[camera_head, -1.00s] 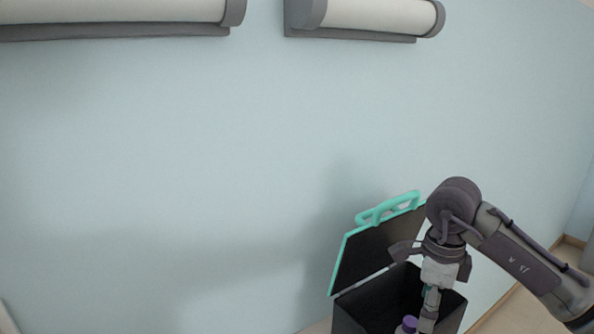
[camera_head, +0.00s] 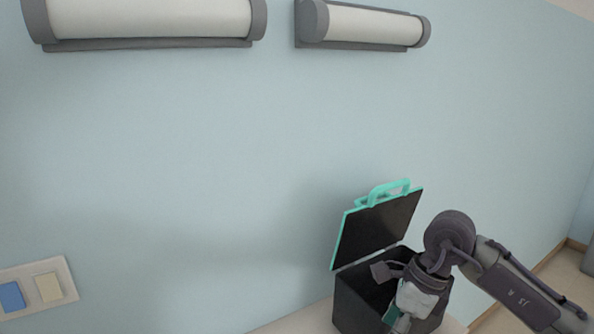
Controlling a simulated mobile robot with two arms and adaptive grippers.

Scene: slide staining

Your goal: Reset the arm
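My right arm comes in from the right in the head view, and its gripper (camera_head: 402,318) points down over the front of a dark box (camera_head: 358,304). The fingertips are small and partly hidden, so I cannot tell whether they are open or shut. A small green piece (camera_head: 392,313) shows beside the fingers; I cannot tell whether it is held. The box's lid (camera_head: 376,230), black inside with a teal rim and handle, stands open against the wall side. My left gripper is not in view.
A pale counter (camera_head: 300,322) runs under the box. A wall plate with blue and cream switches (camera_head: 48,287) is at lower left. Two wall lamps, one at upper left (camera_head: 150,18) and one at top centre (camera_head: 370,25), hang high. The wall between is bare.

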